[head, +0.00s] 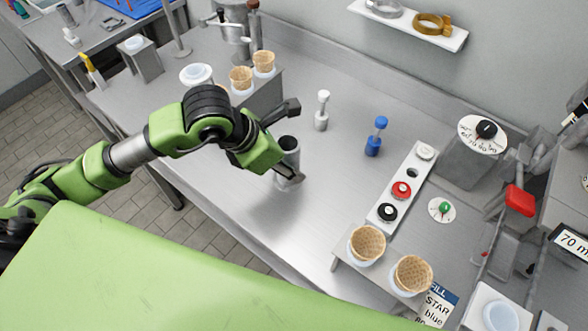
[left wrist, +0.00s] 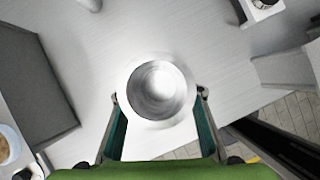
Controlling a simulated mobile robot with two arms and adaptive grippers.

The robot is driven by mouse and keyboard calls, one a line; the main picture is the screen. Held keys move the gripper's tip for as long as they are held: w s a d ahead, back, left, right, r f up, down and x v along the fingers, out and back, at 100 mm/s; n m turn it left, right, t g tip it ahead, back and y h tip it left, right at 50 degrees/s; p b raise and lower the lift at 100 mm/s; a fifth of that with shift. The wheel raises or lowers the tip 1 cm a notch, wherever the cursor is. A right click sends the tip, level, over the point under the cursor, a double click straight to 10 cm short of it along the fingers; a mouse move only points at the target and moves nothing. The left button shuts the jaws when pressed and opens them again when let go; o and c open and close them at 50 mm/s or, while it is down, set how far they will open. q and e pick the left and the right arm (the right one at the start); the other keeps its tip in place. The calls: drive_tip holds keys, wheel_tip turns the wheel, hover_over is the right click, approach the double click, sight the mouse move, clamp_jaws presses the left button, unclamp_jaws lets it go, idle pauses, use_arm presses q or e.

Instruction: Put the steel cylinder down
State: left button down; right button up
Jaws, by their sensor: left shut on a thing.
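My left gripper (head: 297,144) is shut on the steel cylinder (head: 288,159), one finger on each side of it. The cylinder looks upright, with a dark opening at its top, over the bare middle of the steel bench (head: 240,205). In the left wrist view the cylinder (left wrist: 157,78) shows end-on as a shiny round rim between the two fingers. I cannot tell whether its base touches the bench. My right gripper is not in view.
A button panel (head: 407,180) and a stand with two cones (head: 367,245) lie to the right. More cones (head: 241,78) stand on a grey block at back left. Bench around the cylinder is clear.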

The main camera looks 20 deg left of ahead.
use_arm(q)
drive_tip(key=shift+w+d+f, duration=0.3)
drive_tip(key=shift+w+f, duration=0.4)
drive_tip(key=shift+f, duration=0.15)
wheel_tip(320, 180, down, 3)
drive_tip(key=shift+w+f+p, duration=0.15)
drive_tip(key=shift+p, duration=0.85)
drive_tip(key=c, duration=1.4)
unclamp_jaws()
drive_tip(key=shift+f, duration=0.15)
drive_tip(key=b+v, duration=0.2)
drive_tip(key=v, duration=1)
